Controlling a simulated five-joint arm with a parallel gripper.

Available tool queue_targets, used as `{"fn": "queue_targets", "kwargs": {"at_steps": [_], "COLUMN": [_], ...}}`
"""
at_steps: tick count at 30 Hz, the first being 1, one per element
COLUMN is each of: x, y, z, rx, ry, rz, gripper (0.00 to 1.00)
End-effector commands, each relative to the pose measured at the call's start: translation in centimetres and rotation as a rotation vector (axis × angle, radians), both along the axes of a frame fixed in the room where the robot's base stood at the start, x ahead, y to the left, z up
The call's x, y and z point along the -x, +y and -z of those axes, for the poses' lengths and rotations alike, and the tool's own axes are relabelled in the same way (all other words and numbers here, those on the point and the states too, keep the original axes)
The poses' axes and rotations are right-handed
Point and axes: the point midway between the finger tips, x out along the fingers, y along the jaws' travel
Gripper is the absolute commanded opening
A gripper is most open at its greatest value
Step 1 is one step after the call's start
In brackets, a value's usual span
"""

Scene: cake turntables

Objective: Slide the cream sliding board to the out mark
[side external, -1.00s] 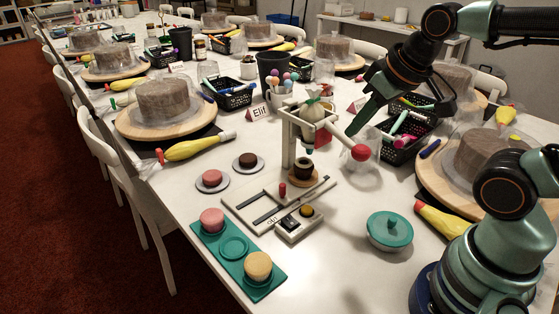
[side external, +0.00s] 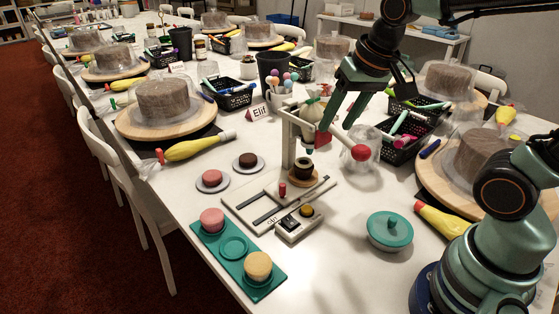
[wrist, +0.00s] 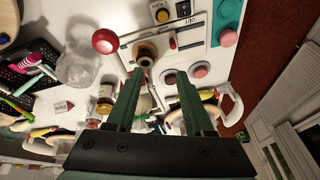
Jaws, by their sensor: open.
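The cream sliding board (side external: 262,197) lies flat on the table, with dark slots and a small upright red knob (side external: 282,189). The out mark (side external: 271,220) is lettering at its near end, beside the switch box. In the wrist view the board (wrist: 188,34) is at upper middle, with the red knob (wrist: 172,43) and the lettering (wrist: 192,20). A dark cup (side external: 304,167) on a wooden disc stands at the board's far end. My gripper (side external: 337,126) is open and empty, above and behind the board near the stand. Its two fingers also show in the wrist view (wrist: 160,74).
A cream stand holding a bag (side external: 312,112) and a lever with a red ball (side external: 361,152) rise between my gripper and the board. A switch box (side external: 299,222), teal tray (side external: 255,287) and lidded teal bowl (side external: 389,231) lie nearby.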

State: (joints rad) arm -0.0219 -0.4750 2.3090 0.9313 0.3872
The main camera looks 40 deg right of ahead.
Motion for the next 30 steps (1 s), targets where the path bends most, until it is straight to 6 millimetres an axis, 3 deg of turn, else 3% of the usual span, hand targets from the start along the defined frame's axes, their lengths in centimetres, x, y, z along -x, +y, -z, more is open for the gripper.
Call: {"fn": "queue_targets", "kwargs": {"at_steps": [8, 15, 22, 30], "x": [-5.5, -9.5, -11.4, -11.6], "y": [1.3, 2.5, 3.3, 3.4], "z": [2.7, 7.0, 10.3, 11.6], "rx": [-0.146, -0.205, -0.217, -0.218], "ry": [0.165, 0.278, 0.328, 0.337], "rz": [0.471, 0.884, 1.14, 1.194], "gripper": [0.53, 0.53, 0.53, 0.53]}}
